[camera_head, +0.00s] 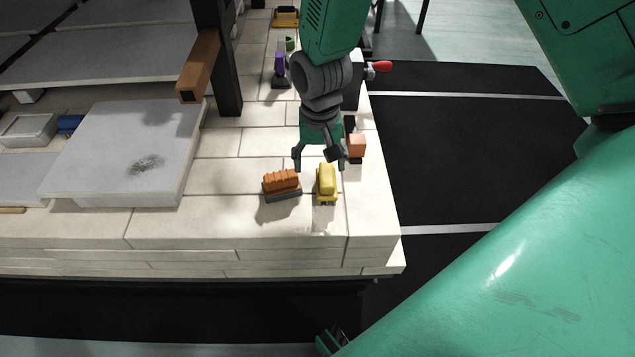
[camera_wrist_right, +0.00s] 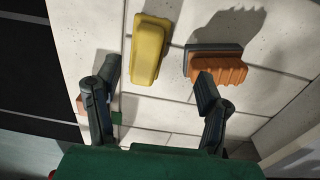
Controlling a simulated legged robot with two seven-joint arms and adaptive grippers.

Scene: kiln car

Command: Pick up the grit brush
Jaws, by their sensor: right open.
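My right gripper (camera_head: 318,163) points down over the pale brick deck, fingers apart and empty. It also shows open in the wrist view (camera_wrist_right: 157,74). A yellow rounded block (camera_head: 327,183) lies just in front of the fingers; in the wrist view the yellow block (camera_wrist_right: 150,50) is beyond the gap between them. Left of it is an orange ridged grip on a dark base (camera_head: 282,184); in the wrist view one fingertip overlaps this orange piece (camera_wrist_right: 220,68). I cannot tell for sure which is the grit brush; no bristles show. My left gripper is not in view.
An orange block on a dark base (camera_head: 357,147) stands close right of the gripper, near the deck edge. A purple-handled item (camera_head: 279,66) stands farther back. A grey slab (camera_head: 120,150) and dark post (camera_head: 216,60) are left. Clear deck lies in front.

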